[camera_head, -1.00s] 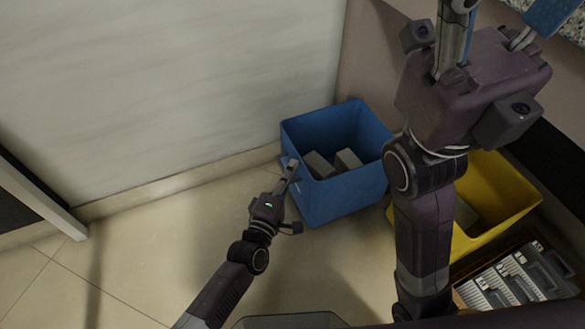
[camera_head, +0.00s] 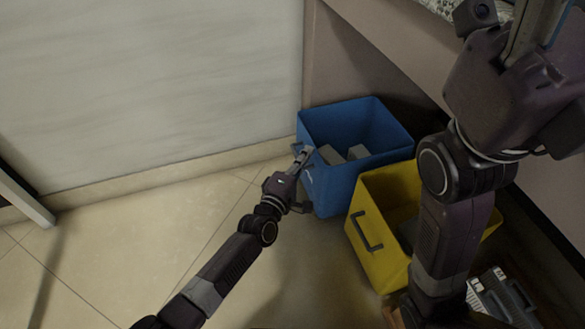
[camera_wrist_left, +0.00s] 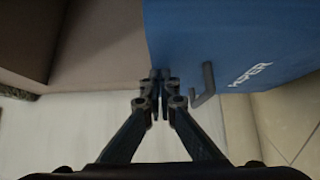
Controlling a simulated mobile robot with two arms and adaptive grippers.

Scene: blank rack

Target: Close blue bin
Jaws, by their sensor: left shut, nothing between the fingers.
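The blue bin (camera_head: 338,185) stands on the floor by the wall, open at the top, with grey blocks (camera_head: 345,154) inside. My left gripper (camera_head: 303,156) is at the bin's left side, near its rim, shut and empty. In the left wrist view the shut fingertips (camera_wrist_left: 160,76) are at the edge of the blue bin (camera_wrist_left: 230,40), beside its dark handle (camera_wrist_left: 204,84) and white lettering. I cannot tell whether they touch the bin. My right arm crosses the right of the head view; its fingertips are out of view.
A yellow bin (camera_head: 372,228) with a dark handle stands in front of and right of the blue bin. A box of grey items (camera_head: 497,297) lies at the lower right. A counter (camera_head: 400,30) overhangs behind.

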